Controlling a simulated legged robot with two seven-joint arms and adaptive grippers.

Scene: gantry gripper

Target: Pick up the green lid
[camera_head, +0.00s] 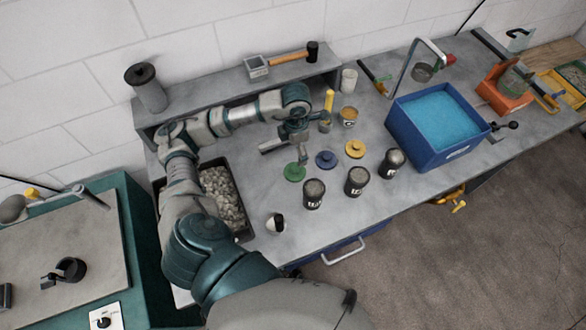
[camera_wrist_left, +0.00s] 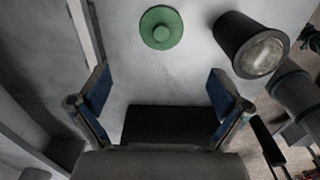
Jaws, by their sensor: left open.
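The green lid (camera_head: 294,172) is a round disc with a small knob and lies flat on the grey workbench. It also shows in the left wrist view (camera_wrist_left: 161,27) at the top centre, beyond the fingertips. My left gripper (camera_head: 290,150) is above the bench, just behind the lid in the head view. In the left wrist view my left gripper (camera_wrist_left: 160,88) has its blue-padded fingers wide apart, with nothing between them. The lid is clear of both fingers. My right gripper is in neither view.
A blue lid (camera_head: 326,159) and a yellow lid (camera_head: 355,149) lie to the right of the green one. Dark jars, including one nearby (camera_head: 314,194), stand in front. A tray of pebbles (camera_head: 247,232) is at left, a blue bin (camera_head: 400,140) at right.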

